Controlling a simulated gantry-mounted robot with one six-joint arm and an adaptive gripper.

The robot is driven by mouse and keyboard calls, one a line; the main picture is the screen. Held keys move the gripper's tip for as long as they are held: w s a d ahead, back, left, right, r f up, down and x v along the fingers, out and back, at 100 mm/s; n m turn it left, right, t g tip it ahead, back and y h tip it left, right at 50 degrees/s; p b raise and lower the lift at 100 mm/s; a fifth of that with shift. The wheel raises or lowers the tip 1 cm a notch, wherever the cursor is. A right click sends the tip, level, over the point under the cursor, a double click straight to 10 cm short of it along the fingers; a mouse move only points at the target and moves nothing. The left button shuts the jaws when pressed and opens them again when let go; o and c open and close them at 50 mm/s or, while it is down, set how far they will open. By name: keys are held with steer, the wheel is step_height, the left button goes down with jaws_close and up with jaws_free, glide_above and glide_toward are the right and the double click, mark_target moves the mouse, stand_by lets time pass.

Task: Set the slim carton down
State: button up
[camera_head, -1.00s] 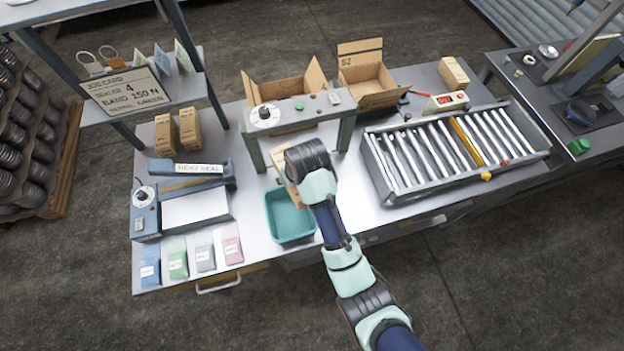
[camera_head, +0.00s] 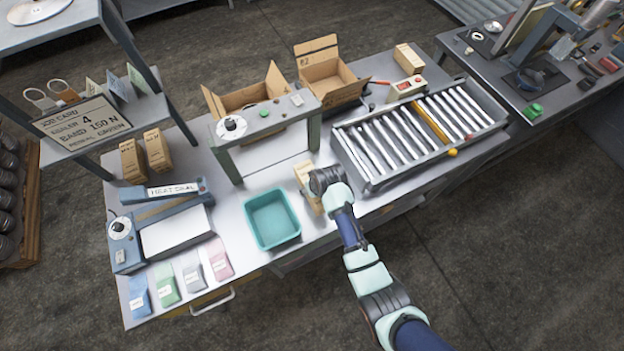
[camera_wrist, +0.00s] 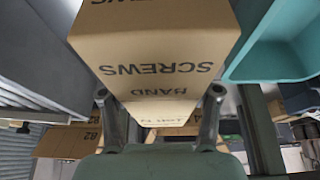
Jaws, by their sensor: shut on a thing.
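The slim carton (camera_head: 303,177) is tan cardboard. In the head view it is partly hidden behind my gripper (camera_head: 316,187), between the teal bin and the roller conveyor. In the wrist view the carton (camera_wrist: 155,45) fills the upper middle, with dark print that includes "SCREWS". My gripper (camera_wrist: 160,118) is shut on it, one finger on each side. I cannot tell whether the carton's underside touches the bench (camera_head: 240,185).
The teal bin (camera_head: 249,215) stands just left of the carton. The press frame (camera_head: 229,165) is behind, the roller conveyor (camera_head: 355,176) to the right. Two open boxes (camera_head: 228,101) (camera_head: 316,67) stand at the back. Two upright cartons (camera_head: 131,166) (camera_head: 157,155) are at left, beyond the heat sealer (camera_head: 125,228).

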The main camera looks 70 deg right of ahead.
steer(key=shift+f+b, duration=0.35)
steer(key=shift+f, duration=2.95)
steer(key=shift+f, duration=0.2)
steer(key=o, duration=1.4)
steer(key=shift+c, duration=0.2)
steer(key=p+v, duration=0.2)
steer(key=v, duration=1)
steer(key=shift+r, duration=0.2)
